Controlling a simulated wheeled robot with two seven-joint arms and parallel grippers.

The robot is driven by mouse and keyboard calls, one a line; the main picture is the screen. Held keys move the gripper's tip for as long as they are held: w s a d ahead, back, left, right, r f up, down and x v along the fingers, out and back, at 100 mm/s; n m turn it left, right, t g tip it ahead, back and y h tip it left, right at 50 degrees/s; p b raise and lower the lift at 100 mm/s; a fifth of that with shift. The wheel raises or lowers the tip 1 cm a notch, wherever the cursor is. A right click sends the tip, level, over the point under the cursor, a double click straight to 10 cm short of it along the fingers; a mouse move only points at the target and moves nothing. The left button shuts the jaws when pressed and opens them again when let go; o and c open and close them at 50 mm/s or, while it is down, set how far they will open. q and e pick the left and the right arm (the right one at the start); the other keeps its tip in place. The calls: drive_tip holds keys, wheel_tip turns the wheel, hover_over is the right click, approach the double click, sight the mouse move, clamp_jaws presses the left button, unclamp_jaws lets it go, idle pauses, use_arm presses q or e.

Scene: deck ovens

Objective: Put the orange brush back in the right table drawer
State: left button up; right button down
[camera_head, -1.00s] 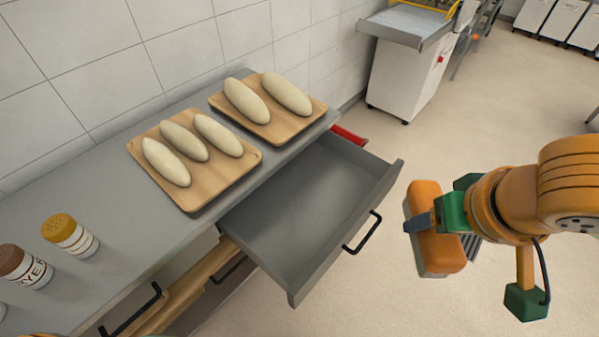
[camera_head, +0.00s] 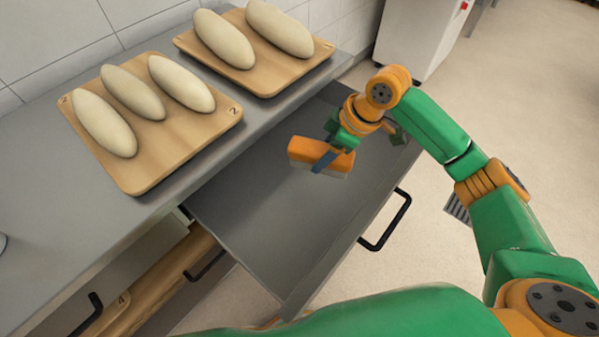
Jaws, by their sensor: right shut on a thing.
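The orange brush (camera_head: 306,151), with pale bristles underneath, is held by my right gripper (camera_head: 328,158). The gripper is shut on it. Both are over the far part of the open right table drawer (camera_head: 270,215). I cannot tell whether the brush touches the drawer floor. The drawer is grey, pulled out, and its visible floor is empty. Its black handle (camera_head: 387,222) is on the front. My right arm reaches in from the lower right and covers part of the drawer's far side. My left gripper is not in view.
Two wooden boards with dough loaves lie on the grey table (camera_head: 65,220): a near board (camera_head: 160,170) and a far board (camera_head: 270,80). Another drawer handle (camera_head: 88,314) shows at lower left. A white cabinet (camera_head: 415,40) stands beyond.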

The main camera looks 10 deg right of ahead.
wheel_tip(320, 180, down, 8)
drive_tip(key=shift+r, duration=0.2)
drive_tip(key=shift+f+b, duration=0.15)
drive_tip(key=shift+b, duration=0.15)
drive_tip(key=shift+c, duration=0.8)
unclamp_jaws()
drive_tip(key=p+v, duration=0.1)
drive_tip(key=v, duration=1.1)
drive_tip(key=shift+r+p, duration=0.3)
